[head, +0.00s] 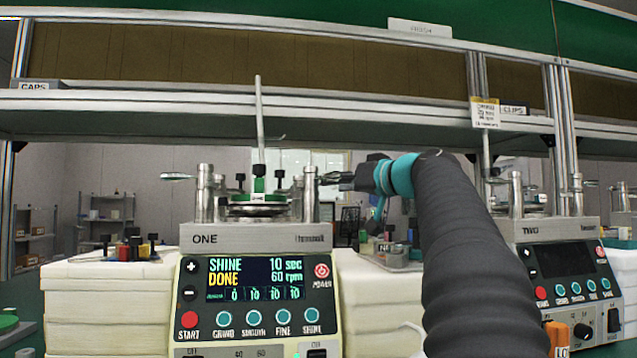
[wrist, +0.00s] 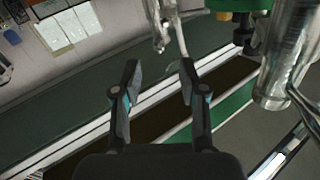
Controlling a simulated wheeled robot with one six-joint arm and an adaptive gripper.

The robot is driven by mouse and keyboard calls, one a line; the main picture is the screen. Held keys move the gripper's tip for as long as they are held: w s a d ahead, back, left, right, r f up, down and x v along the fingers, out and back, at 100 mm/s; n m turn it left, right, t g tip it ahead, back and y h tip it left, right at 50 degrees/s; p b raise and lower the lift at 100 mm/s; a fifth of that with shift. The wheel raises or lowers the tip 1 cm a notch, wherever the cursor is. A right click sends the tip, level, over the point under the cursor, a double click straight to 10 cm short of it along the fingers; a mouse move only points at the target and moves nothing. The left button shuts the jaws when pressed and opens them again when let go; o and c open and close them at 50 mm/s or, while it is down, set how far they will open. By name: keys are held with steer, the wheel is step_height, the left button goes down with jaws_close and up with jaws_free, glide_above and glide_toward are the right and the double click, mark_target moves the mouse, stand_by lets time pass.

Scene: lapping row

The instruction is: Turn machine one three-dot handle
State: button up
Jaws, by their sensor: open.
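Machine one (head: 240,238) stands in front of me, labelled ONE, its screen (head: 255,278) lit with "SHINE DONE", 10 sec and 60 rpm. A metal post with a side handle stands at its left (head: 178,177), and another post (head: 309,195) at its right. I cannot make out dots on any handle. My gripper (head: 343,180) is just right of the right post, its tips overlapping that post's handle area. In the wrist view my gripper (wrist: 160,72) is open with nothing between its fingers; a shiny metal post (wrist: 278,70) stands to the right, apart from them.
A green-topped fixture (head: 259,190) with an upright rod sits between the posts. Machine two (head: 560,250) is at the right with a dark screen. White stacks (head: 105,300) flank machine one. A shelf beam (head: 200,100) runs across above.

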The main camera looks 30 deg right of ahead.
steer(key=p+x, duration=0.1)
steer(key=x, duration=0.6)
jaws_close()
